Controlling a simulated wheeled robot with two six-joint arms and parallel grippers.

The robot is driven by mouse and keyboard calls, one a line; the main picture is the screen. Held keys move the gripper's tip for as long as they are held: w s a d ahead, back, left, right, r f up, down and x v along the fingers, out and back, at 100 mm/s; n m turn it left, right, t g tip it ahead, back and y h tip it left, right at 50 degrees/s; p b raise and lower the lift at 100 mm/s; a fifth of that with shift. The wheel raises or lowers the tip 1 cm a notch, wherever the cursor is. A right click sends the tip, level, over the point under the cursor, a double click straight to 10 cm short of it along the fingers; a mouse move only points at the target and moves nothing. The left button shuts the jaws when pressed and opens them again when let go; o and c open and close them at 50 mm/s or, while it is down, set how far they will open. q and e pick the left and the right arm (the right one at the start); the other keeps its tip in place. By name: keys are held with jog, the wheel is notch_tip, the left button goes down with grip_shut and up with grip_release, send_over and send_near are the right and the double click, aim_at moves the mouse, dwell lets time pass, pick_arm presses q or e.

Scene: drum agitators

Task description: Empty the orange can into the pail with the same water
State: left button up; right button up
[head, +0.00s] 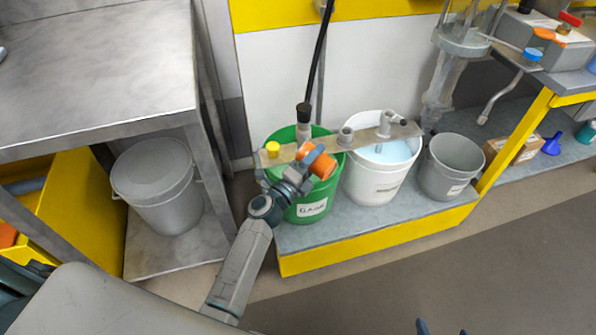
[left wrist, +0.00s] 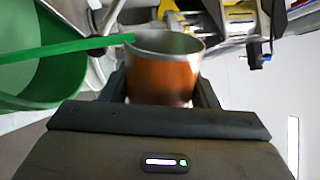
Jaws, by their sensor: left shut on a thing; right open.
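My left gripper (head: 305,170) is shut on the orange can (head: 319,165) and holds it tipped over the green pail (head: 311,205). In the left wrist view the can (left wrist: 163,78) shows its grey-rimmed mouth. A straight green band (left wrist: 70,47) runs from that mouth towards the green pail (left wrist: 45,85) at the left; it looks like a stream of green liquid. The pail's contents are mostly hidden. A white pail (head: 372,190) to its right holds light-blue liquid (head: 388,152). My right gripper (head: 441,328) barely shows at the bottom edge, its tips apart and empty.
An empty-looking grey bucket (head: 448,170) stands at the right on the yellow-edged platform (head: 380,238).

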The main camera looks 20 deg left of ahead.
pick_arm(q)
jog(key=shift+f+n, duration=0.1)
jog(key=shift+n, duration=0.2)
jog(key=shift+a+f+n, duration=0.1)
jog(key=shift+a+n, duration=0.05)
jog(key=shift+n, duration=0.25)
pick_arm(e)
jog(key=shift+w+r, duration=0.1)
jog(key=shift+r, duration=0.1)
pick_arm(q)
jog(key=shift+n+p, duration=0.4)
pick_arm(e)
jog(key=shift+s+d+g, duration=0.15)
jog(key=shift+s+g, duration=0.2)
jog(key=shift+g, duration=0.05)
pick_arm(q)
jog(key=shift+w+a+y, duration=0.1)
jog(key=shift+y, duration=0.2)
pick_arm(e)
jog(key=shift+d, duration=0.1)
pick_arm(q)
jog(key=shift+f, duration=0.1)
pick_arm(e)
jog(key=shift+w, duration=0.1)
